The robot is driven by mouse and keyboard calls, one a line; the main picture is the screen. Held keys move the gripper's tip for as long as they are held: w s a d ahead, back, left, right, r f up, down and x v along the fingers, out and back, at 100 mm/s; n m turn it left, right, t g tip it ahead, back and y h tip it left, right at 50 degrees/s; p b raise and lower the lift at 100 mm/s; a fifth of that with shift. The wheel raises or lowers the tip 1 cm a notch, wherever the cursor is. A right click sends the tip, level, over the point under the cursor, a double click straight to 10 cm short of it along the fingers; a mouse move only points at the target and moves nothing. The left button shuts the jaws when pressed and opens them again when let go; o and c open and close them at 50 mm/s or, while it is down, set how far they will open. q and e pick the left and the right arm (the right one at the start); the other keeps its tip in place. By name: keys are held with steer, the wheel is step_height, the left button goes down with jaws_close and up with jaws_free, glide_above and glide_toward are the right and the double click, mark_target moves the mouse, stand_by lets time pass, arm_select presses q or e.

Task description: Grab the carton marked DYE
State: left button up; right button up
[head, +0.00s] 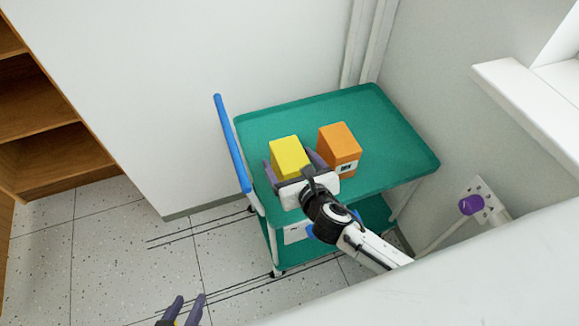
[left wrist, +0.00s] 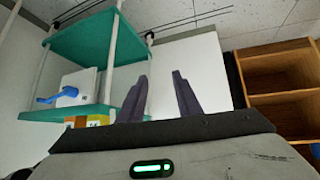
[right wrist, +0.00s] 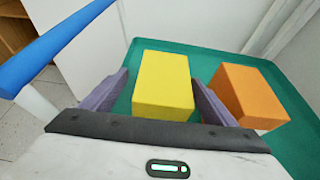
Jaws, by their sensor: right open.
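A yellow carton (head: 290,157) stands on the green top of a trolley. An orange carton (head: 339,143) stands just right of it, with a small label on its front, too small to read surely. My right gripper (head: 296,168) is open, its fingers on either side of the yellow carton (right wrist: 163,85), not closed on it. In the right wrist view the right finger lies between the yellow and orange (right wrist: 249,95) cartons. The yellow carton's front is hidden by my gripper. My left gripper (head: 186,304) is open and empty, low at the bottom of the head view.
The trolley (head: 390,130) has a blue handle (head: 232,143) on its left, close to my right gripper. White walls are behind and right of it. Wooden shelves (head: 35,115) stand at far left. The trolley top is clear right of the orange carton.

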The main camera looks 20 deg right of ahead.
mark_target(285, 149)
steer(key=x, duration=0.2)
steer(key=b+x, duration=0.1)
steer(key=x, duration=0.2)
steer(key=shift+w+d+r, duration=0.1)
steer(key=shift+w+d, duration=0.1)
steer(key=shift+w, duration=0.15)
steer(key=c, duration=1.3)
steer(key=shift+r, duration=0.1)
steer(key=shift+c, duration=1.1)
